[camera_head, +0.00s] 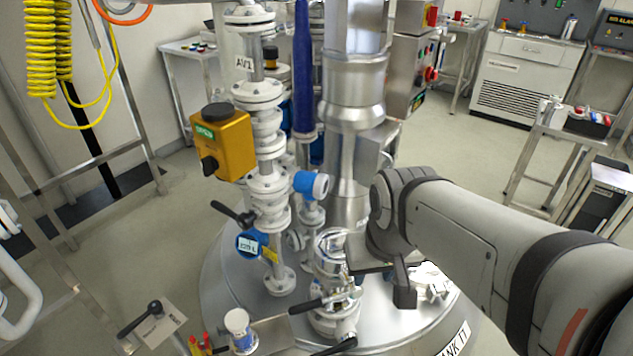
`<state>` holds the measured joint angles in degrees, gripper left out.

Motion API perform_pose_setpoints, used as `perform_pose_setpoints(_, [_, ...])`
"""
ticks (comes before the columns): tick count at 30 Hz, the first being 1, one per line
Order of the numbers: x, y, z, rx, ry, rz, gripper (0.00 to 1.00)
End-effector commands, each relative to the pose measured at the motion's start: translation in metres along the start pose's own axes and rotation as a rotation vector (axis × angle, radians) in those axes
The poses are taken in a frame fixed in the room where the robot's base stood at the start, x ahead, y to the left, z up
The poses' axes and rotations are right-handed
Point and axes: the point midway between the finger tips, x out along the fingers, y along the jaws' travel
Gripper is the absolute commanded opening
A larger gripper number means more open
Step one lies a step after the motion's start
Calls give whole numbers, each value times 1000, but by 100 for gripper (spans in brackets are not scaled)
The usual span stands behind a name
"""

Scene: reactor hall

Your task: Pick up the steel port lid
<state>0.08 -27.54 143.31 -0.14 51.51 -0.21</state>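My arm reaches in from the right over the domed steel tank top. My gripper (403,290) points down above the tank, with one dark finger plainly in view. The other finger is not clearly seen, so I cannot tell its opening or whether it holds anything. A shiny round steel piece (333,246) on a port stands left of my gripper; it may be the steel port lid, but I cannot tell for sure. Another bright steel fitting (430,281) with clamps sits just right of my gripper, partly hidden behind the finger.
A white flanged pipe stack (268,185) with a yellow actuator (222,142) rises left of the port. A thick steel column (352,100) stands behind my gripper. A lever valve (338,308) and a small white-capped jar (240,327) are in front.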

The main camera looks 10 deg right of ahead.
Motion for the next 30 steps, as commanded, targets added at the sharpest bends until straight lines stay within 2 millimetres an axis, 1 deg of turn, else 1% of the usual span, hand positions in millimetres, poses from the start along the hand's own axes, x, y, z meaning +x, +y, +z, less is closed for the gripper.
perform_pose_setpoints(2, [0,0,0,0,0,0,36])
perform_pose_setpoints(5, [0,0,-2,-1,-2,0,45])
perform_pose_setpoints(8, [2,0,-12,-8,-12,0,53])
perform_pose_setpoints(11, [8,3,-32,-34,-33,-4,61])
perform_pose_setpoints(14, [18,4,-63,-53,-61,-5,68])
perform_pose_setpoints(18, [42,4,-109,-83,-104,-7,68])
perform_pose_setpoints(20, [55,4,-127,-96,-122,-8,68])
perform_pose_setpoints(21, [64,4,-139,-104,-134,-10,68])
perform_pose_setpoints(24, [90,4,-167,-127,-162,-13,68])
perform_pose_setpoints(27, [114,4,-189,-145,-186,-16,68])
perform_pose_setpoints(30, [135,4,-205,-160,-204,-19,68])
